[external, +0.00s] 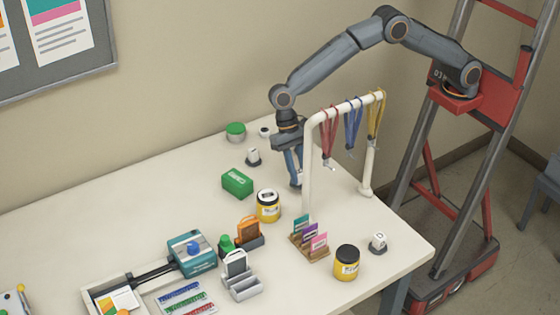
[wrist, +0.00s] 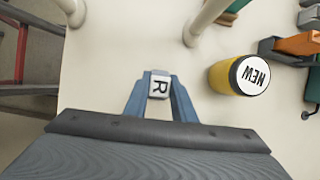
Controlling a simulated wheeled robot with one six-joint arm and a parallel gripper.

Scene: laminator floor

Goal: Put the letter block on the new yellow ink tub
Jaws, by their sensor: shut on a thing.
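A white letter block marked R (wrist: 160,86) sits between the blue fingers of my gripper (wrist: 160,78) in the wrist view. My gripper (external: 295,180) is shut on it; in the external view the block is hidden. A yellow ink tub (wrist: 220,76) with a white lid reading NEW stands to the right of the block in the wrist view, apart from it. In the external view this tub (external: 268,211) is to the lower left of my gripper. Another yellow tub (external: 347,267) with a dark top stands near the front right.
A cream rail (external: 309,150) with hanging lanyards stands right beside my gripper. Small blocks on dark bases (external: 379,243) stand on the table. A green box (external: 237,182), a card holder (external: 312,252) and a teal laminator (external: 191,262) also stand there.

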